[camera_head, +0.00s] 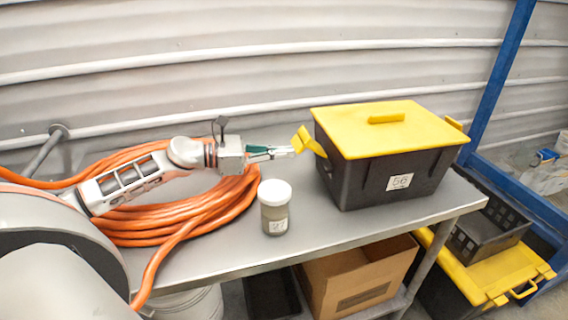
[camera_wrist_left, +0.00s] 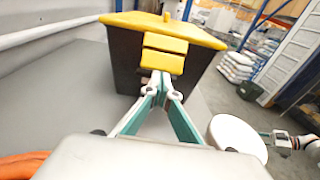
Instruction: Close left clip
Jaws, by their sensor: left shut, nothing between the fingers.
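The black box (camera_head: 345,172) with a yellow lid (camera_head: 395,128) stands on the metal table. Its left clip (camera_head: 308,142) is yellow and sticks out, tilted up and away from the box's left wall. In the left wrist view the clip (camera_wrist_left: 163,53) is straight ahead of the fingers. My left gripper (camera_head: 295,150) is shut and empty, its tips at or just under the clip's outer edge; I cannot tell whether they touch. A yellow right clip (camera_head: 453,123) shows at the lid's far right. What looks like my right gripper (camera_wrist_left: 283,140) is small at the left wrist view's right edge.
A jar (camera_head: 274,213) with a white lid stands in front of my left gripper. An orange hose coil (camera_head: 180,222) lies under my left arm. A cardboard box (camera_head: 350,280) is below the table. The table's front edge is clear right of the jar.

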